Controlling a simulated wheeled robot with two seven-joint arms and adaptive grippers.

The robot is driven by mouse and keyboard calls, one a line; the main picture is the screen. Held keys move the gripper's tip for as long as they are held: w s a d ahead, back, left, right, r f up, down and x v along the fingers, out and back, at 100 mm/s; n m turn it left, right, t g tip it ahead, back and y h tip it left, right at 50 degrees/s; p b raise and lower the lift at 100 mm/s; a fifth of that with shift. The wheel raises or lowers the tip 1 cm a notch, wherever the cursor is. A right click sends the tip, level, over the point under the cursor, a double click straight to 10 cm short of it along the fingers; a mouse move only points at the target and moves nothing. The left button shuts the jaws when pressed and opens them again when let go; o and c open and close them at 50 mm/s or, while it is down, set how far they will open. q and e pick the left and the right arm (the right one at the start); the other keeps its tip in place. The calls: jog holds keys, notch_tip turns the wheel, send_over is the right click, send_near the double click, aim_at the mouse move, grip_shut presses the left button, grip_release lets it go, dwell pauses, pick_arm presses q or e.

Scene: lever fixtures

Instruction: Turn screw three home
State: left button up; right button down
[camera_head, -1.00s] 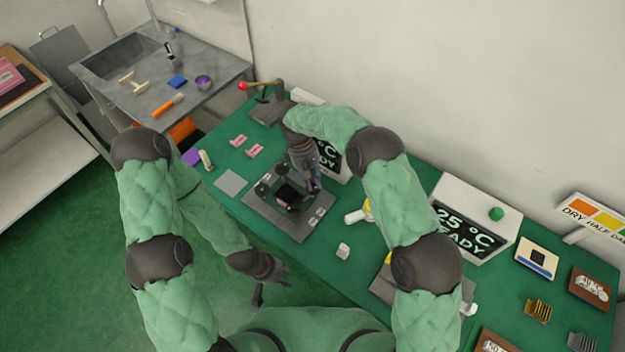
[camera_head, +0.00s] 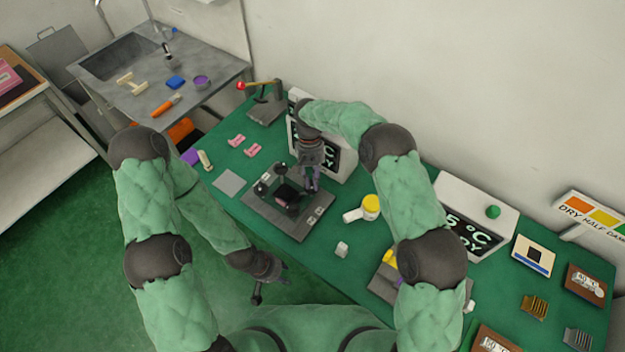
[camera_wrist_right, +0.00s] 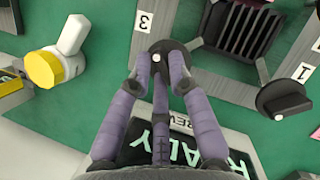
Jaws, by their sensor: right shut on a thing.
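A grey frame fixture (camera_head: 262,213) with a black finned block (camera_wrist_right: 240,28) in its middle sits on the green table. Screw three is a round dark knob (camera_wrist_right: 160,51) with a white dot, beside the label "3" (camera_wrist_right: 143,20). My right gripper (camera_wrist_right: 162,62) has its purple-grey fingers closed around this knob. In the head view my right gripper (camera_head: 313,186) points down at the fixture's far right side and hides the knob. Another black knob (camera_wrist_right: 284,98) stands by the label "1" (camera_wrist_right: 304,72).
A white and yellow cylinder part (camera_head: 370,206) lies right of the fixture. A display box reading "READY" (camera_head: 348,162) stands close behind my right gripper. A red-knobbed lever (camera_head: 241,86) stands at the far left, and pink pieces (camera_head: 252,150) lie left of the fixture.

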dwell(0.3)
jog(key=c, duration=1.1)
grip_release()
jog(key=shift+c, duration=0.2)
jog(key=shift+w+r, duration=0.1)
jog(key=v, duration=1.1)
jog(key=shift+r, duration=0.35)
jog(key=shift+w, duration=0.15)
